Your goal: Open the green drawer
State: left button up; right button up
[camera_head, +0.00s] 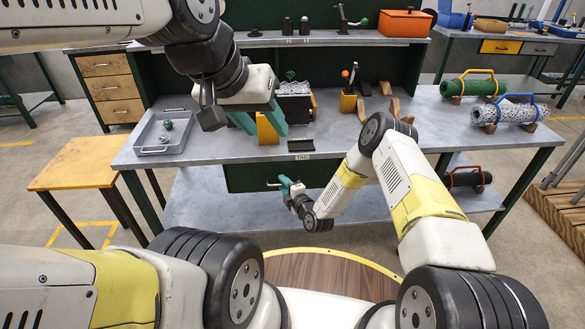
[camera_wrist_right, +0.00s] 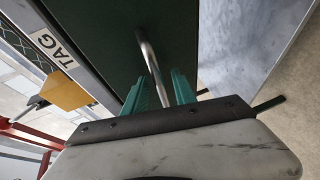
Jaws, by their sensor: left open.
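The green drawer (camera_head: 243,178) sits under the front edge of the grey workbench, below a "TAG" label, and looks closed. Its dark green front (camera_wrist_right: 105,45) and metal bar handle (camera_wrist_right: 150,62) show in the right wrist view. My right gripper (camera_head: 284,182) is at the handle. In the right wrist view its teal fingers (camera_wrist_right: 160,90) stand apart, with the bar between them and gaps seeming to show beside it. My left gripper (camera_head: 260,124) is open above the bench, its teal fingers near a yellow block (camera_head: 267,131); I cannot tell whether they touch it.
The workbench (camera_head: 345,140) carries a grey tray (camera_head: 151,138) with small balls at left and wooden stands at right. Green (camera_head: 473,87) and speckled (camera_head: 505,113) cylinders lie further right. A wooden stool (camera_head: 77,162) stands left. A lower shelf (camera_head: 220,213) lies under the drawer.

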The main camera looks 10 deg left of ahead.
grip_shut()
dwell(1.4)
